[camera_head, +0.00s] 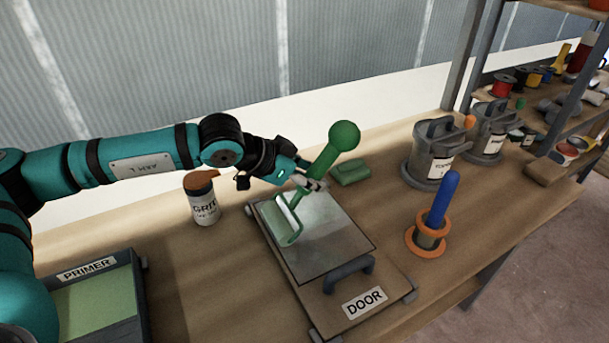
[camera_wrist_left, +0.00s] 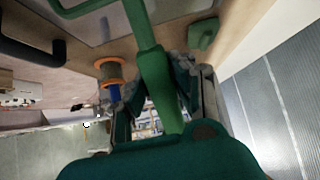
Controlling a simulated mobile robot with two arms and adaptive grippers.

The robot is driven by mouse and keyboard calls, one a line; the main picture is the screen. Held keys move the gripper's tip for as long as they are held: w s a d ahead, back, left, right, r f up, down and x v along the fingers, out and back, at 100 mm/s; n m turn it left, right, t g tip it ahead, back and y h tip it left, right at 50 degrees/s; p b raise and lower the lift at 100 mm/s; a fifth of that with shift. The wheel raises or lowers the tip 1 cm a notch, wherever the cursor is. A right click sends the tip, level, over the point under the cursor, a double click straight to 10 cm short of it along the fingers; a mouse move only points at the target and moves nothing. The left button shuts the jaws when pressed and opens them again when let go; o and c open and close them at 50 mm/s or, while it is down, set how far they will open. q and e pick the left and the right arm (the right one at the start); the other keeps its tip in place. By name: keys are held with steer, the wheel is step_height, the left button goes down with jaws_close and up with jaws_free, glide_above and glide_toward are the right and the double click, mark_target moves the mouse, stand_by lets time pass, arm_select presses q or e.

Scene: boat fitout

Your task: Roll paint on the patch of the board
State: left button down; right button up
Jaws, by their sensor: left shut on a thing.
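The board (camera_head: 345,295) lies on the bench, labelled DOOR, with a grey, slightly shiny patch (camera_head: 335,240) on it. My left gripper (camera_head: 312,183) is shut on the green-handled paint roller (camera_head: 344,136), whose ball-ended handle tilts up to the right. The roller head (camera_head: 283,219) is over the left part of the patch; I cannot tell for sure whether it touches. In the left wrist view the green handle (camera_wrist_left: 158,85) runs between the fingers. The green tray labelled PRIMER (camera_head: 95,305) stands at the lower left. My right gripper is not in view.
A GRIT jar (camera_head: 203,199) stands left of the board, and a green block (camera_head: 350,172) behind it. A blue-handled tool in an orange-rimmed holder (camera_head: 432,222) stands to the right. Grey cans (camera_head: 432,153) stand at the back right. A dark handle (camera_head: 348,272) rises from the board's front.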

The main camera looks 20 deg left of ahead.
arm_select(q)
steer(key=s+d+b, duration=0.3)
steer(key=d, duration=0.1)
steer(key=shift+s+d, duration=0.1)
steer(key=shift+s, duration=0.25)
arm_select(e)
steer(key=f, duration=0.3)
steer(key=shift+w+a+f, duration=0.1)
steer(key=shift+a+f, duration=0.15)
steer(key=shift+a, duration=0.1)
arm_select(q)
steer(key=shift+f, duration=0.15)
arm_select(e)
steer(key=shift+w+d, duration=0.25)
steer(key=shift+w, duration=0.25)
arm_select(q)
steer(key=shift+f+b, duration=0.1)
steer(key=shift+b, duration=0.2)
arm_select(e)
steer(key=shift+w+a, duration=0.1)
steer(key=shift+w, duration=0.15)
